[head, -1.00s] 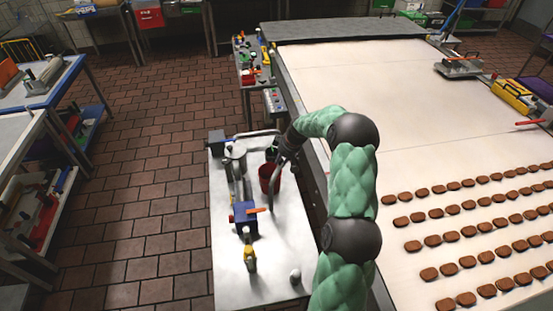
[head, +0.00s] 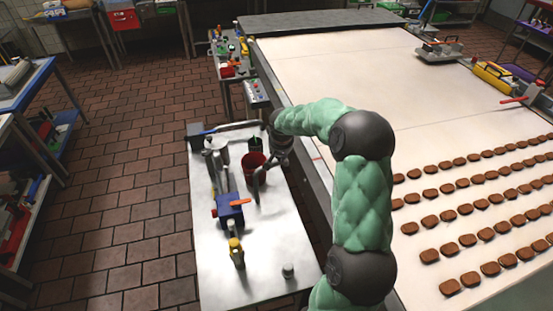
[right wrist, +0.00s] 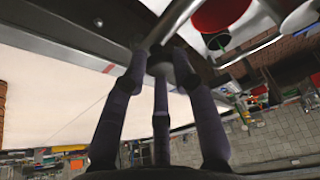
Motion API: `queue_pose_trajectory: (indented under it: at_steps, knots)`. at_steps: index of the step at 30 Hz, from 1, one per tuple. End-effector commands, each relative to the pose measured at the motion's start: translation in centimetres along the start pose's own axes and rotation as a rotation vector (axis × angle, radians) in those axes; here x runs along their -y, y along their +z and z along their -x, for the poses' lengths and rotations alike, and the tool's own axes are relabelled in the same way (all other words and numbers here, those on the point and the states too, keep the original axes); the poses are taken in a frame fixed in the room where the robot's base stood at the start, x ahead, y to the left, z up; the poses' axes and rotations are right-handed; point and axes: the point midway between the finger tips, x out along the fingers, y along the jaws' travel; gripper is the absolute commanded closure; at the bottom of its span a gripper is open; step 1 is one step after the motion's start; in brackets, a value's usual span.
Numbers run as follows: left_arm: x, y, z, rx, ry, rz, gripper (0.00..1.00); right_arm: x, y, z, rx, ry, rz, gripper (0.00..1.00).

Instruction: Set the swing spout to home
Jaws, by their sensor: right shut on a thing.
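The swing spout (head: 257,184) is a grey metal tube on the steel bench, angled down in front of a red bucket (head: 251,160). My right gripper (head: 276,158) is at the tube's upper end, beside the bench's right edge. In the right wrist view its three dark fingers (right wrist: 160,72) are closed around the grey tube (right wrist: 167,32). The exact contact is partly hidden by the fingers. I cannot make out a home mark. My left gripper is not in view.
A blue valve box with an orange handle (head: 240,202) and a yellow fitting (head: 236,252) stand on the bench (head: 262,260). A wide cream conveyor (head: 340,70) with rows of brown biscuits lies to the right. Brick floor (head: 120,200) is open to the left.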

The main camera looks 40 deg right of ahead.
Motion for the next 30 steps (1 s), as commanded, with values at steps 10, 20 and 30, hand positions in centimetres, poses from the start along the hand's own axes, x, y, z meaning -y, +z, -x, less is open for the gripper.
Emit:
queue_pose_trajectory:
  at_steps: [10,20,30]
  knots:
    - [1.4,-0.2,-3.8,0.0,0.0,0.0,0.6,-0.4,1.3,0.5,-0.005,0.062,-0.152,1.0]
    - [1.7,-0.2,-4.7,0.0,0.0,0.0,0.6,-0.5,1.8,0.9,-0.002,0.085,-0.203,1.0]
    - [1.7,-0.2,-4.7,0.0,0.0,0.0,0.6,-0.6,1.8,1.0,-0.002,0.086,-0.206,1.0]
